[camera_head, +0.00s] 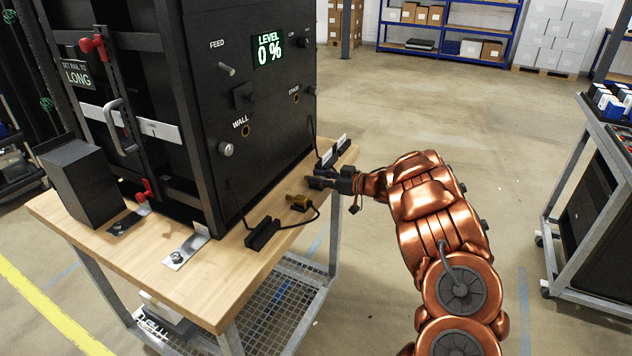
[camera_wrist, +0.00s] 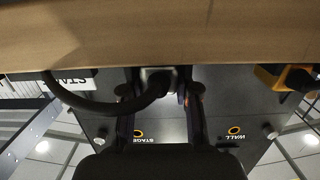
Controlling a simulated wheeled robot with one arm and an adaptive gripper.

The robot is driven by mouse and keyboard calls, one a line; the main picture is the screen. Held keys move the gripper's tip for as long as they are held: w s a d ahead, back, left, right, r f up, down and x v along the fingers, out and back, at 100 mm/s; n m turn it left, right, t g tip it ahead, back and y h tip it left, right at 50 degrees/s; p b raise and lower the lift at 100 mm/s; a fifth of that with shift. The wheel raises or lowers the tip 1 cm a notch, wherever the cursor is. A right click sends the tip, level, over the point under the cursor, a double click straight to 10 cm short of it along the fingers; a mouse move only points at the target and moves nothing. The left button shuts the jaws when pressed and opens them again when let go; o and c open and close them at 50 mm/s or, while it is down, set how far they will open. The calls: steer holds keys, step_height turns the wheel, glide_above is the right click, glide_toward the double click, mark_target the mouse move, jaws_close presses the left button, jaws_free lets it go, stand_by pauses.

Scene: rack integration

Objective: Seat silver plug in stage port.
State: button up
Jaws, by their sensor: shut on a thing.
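My gripper (camera_head: 326,181) is low over the right front of the wooden bench top. In the wrist view my gripper (camera_wrist: 164,92) is shut on the silver plug (camera_wrist: 157,76), whose black cable (camera_wrist: 105,105) loops left. In the head view the plug is hidden by the fingers. The stage port (camera_head: 295,98), a small orange-ringed hole, is on the black cabinet's front face, above and left of my gripper. The stage port also shows upside down in the wrist view (camera_wrist: 138,133). The plug is apart from the port.
The wall port (camera_head: 245,131) is left of the stage port. A yellow plug (camera_head: 299,203) lies on the bench (camera_head: 210,290) near a black holder (camera_head: 263,234). Knobs stick out of the cabinet (camera_head: 205,75). A cart (camera_head: 570,200) stands right, with open floor between.

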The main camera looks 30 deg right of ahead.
jaws_close()
steer(key=shift+r+p, duration=1.4)
steer(key=shift+r, duration=0.65)
steer(key=w+d+r+p, duration=0.1)
steer(key=d+r+p, duration=0.2)
steer(key=r+p, duration=0.4)
steer(key=w+d+r+p, duration=0.1)
steer(key=d+r+p, duration=0.2)
steer(key=r+p, duration=0.5)
step_height(320, 180, up, 3)
steer(key=shift+w+f, duration=0.1)
steer(key=shift+w, duration=0.1)
steer(key=shift+d, duration=0.1)
steer(key=shift+w, duration=0.2)
steer(key=shift+r+p+x, duration=0.2)
steer(key=shift+p+x, duration=0.3)
steer(key=shift+x, duration=0.85)
steer(key=shift+r+p+x, duration=0.25)
steer(key=shift+p+x, duration=0.2)
steer(key=shift+x, duration=0.9)
